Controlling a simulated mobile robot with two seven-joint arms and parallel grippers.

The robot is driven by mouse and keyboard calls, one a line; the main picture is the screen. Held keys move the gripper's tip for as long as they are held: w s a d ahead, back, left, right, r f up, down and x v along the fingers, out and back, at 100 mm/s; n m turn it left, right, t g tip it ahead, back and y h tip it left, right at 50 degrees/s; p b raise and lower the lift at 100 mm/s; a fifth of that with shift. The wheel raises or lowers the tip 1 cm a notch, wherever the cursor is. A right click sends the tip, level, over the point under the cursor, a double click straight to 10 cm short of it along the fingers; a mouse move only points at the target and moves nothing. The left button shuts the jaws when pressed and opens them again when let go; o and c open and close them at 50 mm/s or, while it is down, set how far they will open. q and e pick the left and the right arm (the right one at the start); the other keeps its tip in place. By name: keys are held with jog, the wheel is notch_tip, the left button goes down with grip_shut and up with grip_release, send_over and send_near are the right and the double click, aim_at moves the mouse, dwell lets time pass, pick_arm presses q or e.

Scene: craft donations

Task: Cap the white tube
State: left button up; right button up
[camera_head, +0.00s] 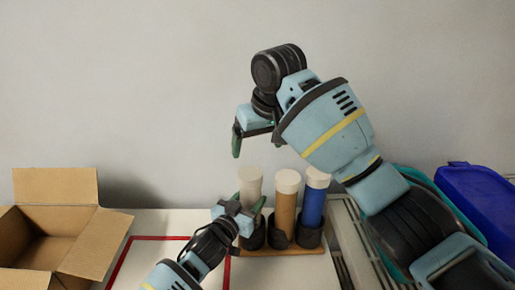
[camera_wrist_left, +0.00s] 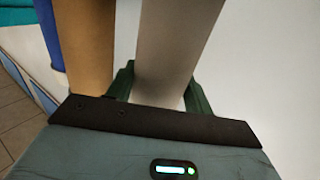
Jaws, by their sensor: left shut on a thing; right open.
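The white tube (camera_head: 250,188) stands upright at the left end of a row of tubes in a holder. Its top end is pale, and I cannot clearly tell a cap from the tube itself. My left gripper (camera_head: 239,212) is shut on the white tube at its lower part. In the left wrist view the white tube (camera_wrist_left: 170,45) runs between the green fingers. My right gripper (camera_head: 254,142) is open above the white tube, with nothing visible between its fingers; its far finger is partly hidden by the wrist.
A brown tube (camera_head: 286,208) and a blue tube (camera_head: 313,206), both with white caps, stand close to the right in the holder's dark cups. An open cardboard box (camera_head: 85,238) is at left. A blue bin (camera_head: 480,195) is at right. A red outline (camera_head: 122,262) marks clear table.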

pick_arm(q)
jog(key=o, duration=1.5)
jog(key=shift+s+a, duration=0.25)
jog(key=shift+s, duration=0.15)
jog(key=p+v, duration=0.1)
jog(key=v, duration=0.4)
jog(key=shift+s+a, duration=0.15)
jog(key=shift+s, duration=0.1)
jog(key=shift+s+a, duration=0.3)
jog(key=shift+s, duration=0.3)
pick_arm(e)
jog(key=r, duration=0.3)
jog(key=shift+s+r, duration=0.1)
jog(key=shift+s, duration=0.1)
